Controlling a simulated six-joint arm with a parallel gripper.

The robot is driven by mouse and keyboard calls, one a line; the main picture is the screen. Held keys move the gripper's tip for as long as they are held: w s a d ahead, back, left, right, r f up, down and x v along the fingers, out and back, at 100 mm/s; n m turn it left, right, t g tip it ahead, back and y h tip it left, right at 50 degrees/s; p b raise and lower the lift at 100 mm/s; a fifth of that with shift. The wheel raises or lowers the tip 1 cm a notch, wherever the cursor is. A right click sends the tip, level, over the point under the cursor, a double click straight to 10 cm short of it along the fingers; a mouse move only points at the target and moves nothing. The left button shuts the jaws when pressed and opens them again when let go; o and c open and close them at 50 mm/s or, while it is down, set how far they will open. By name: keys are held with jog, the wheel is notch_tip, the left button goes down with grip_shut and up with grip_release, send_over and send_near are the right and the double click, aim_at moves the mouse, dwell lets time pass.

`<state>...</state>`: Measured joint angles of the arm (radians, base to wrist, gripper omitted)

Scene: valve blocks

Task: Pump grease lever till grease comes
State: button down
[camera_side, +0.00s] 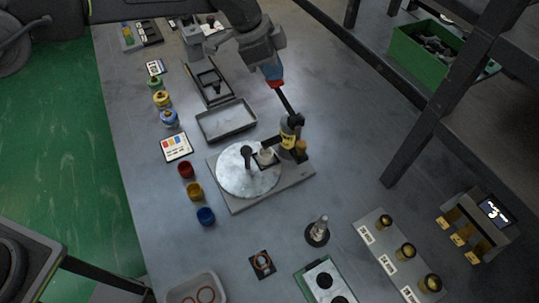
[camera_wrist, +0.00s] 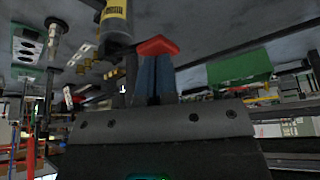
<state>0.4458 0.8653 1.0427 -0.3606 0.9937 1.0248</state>
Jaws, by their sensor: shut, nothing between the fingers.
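The grease pump stands at the back right of a grey base plate (camera_side: 292,193) in the side view. Its dark cylinder with a yellow label (camera_side: 288,141) also shows at the top of the wrist view (camera_wrist: 115,22). A black lever (camera_side: 288,101) slants up and left from the pump head. No grease is clearly visible.
A grey tray (camera_side: 226,121) is behind. Coloured pots (camera_side: 195,191) stand left. A green bin (camera_side: 430,50) and shelf post are right. Bare table lies right of the pump.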

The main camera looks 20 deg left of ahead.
jog(key=shift+s+f, duration=0.1)
jog(key=shift+f, duration=1.55)
jog(key=shift+d+r, duration=0.1)
jog(key=shift+r, duration=2.4)
